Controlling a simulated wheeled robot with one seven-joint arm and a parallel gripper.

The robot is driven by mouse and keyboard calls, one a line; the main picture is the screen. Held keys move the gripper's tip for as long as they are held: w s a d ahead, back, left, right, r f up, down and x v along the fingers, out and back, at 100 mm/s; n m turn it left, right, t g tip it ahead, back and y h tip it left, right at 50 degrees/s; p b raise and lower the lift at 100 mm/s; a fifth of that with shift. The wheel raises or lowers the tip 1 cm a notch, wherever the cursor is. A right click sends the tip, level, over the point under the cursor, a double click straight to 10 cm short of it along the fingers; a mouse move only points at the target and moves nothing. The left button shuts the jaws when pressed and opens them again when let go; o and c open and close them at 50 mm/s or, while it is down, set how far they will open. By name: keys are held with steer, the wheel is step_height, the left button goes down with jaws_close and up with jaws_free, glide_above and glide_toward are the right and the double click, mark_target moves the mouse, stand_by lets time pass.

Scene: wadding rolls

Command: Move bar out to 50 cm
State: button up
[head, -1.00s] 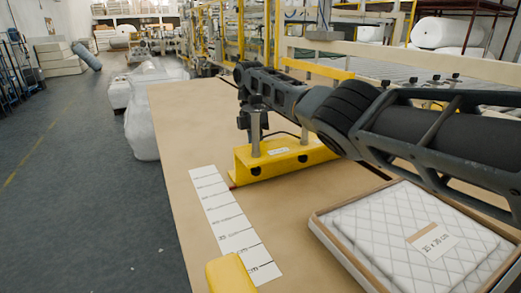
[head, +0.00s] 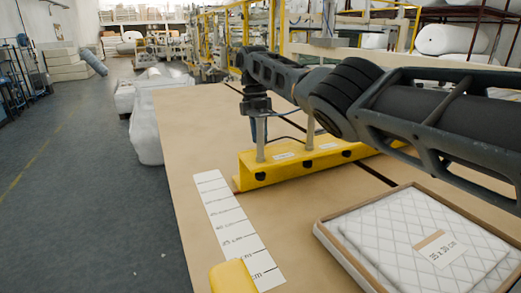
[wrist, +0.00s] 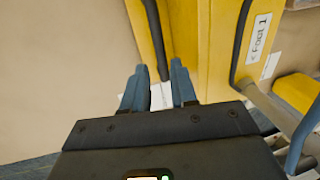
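The yellow bar (head: 290,166) lies across the table, with metal posts and dark round spots on its front face. Its left end is beside the far end of a white scale strip (head: 228,222), whose marks are too small to read surely. My gripper (head: 261,130) is above the bar's left part, beside a post. In the wrist view my gripper (wrist: 160,75) has its two blue fingers apart, with a gap between them. Ahead of them is the yellow bar (wrist: 205,45) with a label reading "Foot 1". I cannot tell whether the fingers touch anything.
A second yellow block (head: 233,278) is at the near end of the scale. A shallow tray (head: 352,262) with a quilted white pad (head: 400,235) stands at the right front. The brown table (head: 190,130) is clear left of the bar. White wrapped rolls (head: 147,120) stand beyond its left edge.

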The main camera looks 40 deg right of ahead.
steer(key=shift+w+d+r, duration=0.1)
steer(key=shift+w+r, duration=0.1)
steer(key=shift+r, duration=1)
